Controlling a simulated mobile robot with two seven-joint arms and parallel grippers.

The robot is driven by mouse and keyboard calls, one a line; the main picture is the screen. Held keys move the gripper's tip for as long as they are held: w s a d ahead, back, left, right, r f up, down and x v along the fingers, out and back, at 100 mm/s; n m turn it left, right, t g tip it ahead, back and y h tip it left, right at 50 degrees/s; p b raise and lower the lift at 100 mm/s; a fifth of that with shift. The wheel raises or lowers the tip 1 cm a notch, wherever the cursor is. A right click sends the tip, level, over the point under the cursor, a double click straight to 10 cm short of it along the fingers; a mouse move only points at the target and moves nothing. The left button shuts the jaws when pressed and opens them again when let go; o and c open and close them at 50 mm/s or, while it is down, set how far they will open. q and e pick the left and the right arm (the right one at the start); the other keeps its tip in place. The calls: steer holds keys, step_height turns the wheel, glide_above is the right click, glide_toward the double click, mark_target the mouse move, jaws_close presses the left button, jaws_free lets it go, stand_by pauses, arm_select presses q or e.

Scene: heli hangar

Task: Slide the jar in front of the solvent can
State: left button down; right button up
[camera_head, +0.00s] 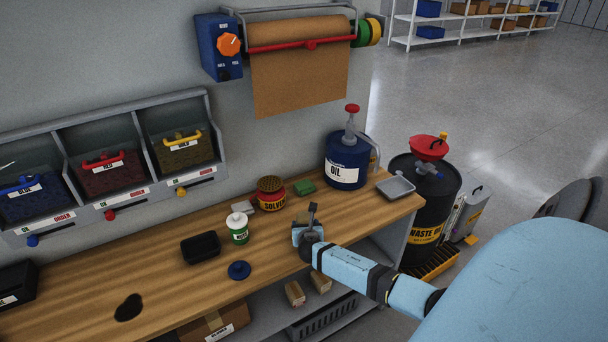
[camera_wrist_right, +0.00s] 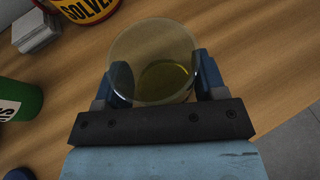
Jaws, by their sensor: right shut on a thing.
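The jar (camera_wrist_right: 155,50) is clear, with yellow liquid in it. In the right wrist view it stands between the fingers of my right gripper (camera_wrist_right: 160,85), which is shut on it. In the head view my right gripper (camera_head: 308,234) is low over the bench's front edge, and I cannot make out the jar clearly there. The solvent can (camera_head: 271,195), red and yellow with a mesh top, stands on the bench behind and left of the gripper. It also shows at the top left of the right wrist view (camera_wrist_right: 88,8), apart from the jar. My left gripper is not in view.
A green-and-white bottle (camera_head: 238,228), a black tray (camera_head: 201,247) and a blue round lid (camera_head: 239,270) are left of the gripper. A green block (camera_head: 304,187) and the blue oil can (camera_head: 346,164) stand behind. A grey tray (camera_head: 396,187) lies right. Bench between gripper and solvent can is clear.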

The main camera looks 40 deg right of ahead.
steer(key=o, duration=1.1)
steer(key=shift+o, duration=0.2)
steer(key=shift+s, duration=0.1)
steer(key=v, duration=1.3)
steer(key=shift+s+a, duration=0.25)
steer(key=shift+r, duration=0.15)
